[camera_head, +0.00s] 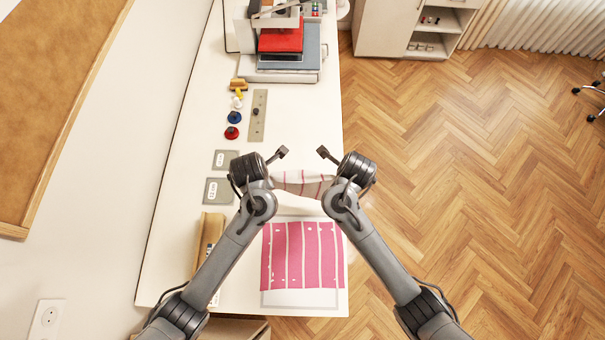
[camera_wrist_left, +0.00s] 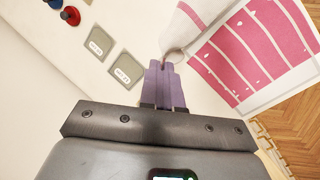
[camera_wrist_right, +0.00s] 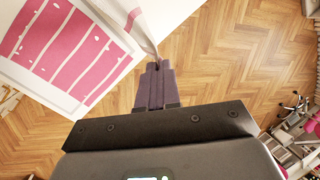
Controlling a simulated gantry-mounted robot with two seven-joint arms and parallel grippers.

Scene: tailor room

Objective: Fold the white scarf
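The white scarf (camera_head: 303,268) has a large pink panel with white stripes. Its near part lies flat on the table, and its far end is raised between my two grippers, with the striped underside showing. My left gripper (camera_wrist_left: 170,66) is shut on one far corner of the scarf (camera_wrist_left: 262,50), seen in the left wrist view. My right gripper (camera_wrist_right: 157,66) is shut on the other far corner of the scarf (camera_wrist_right: 70,45), seen in the right wrist view.
The white table (camera_head: 180,235) ends just right of the scarf, above the wooden floor (camera_head: 460,150). Two grey labelled squares (camera_head: 217,191) and a tan box (camera_head: 209,240) lie to the left. Red (camera_head: 232,132) and blue knobs and a red press (camera_head: 281,40) are farther back.

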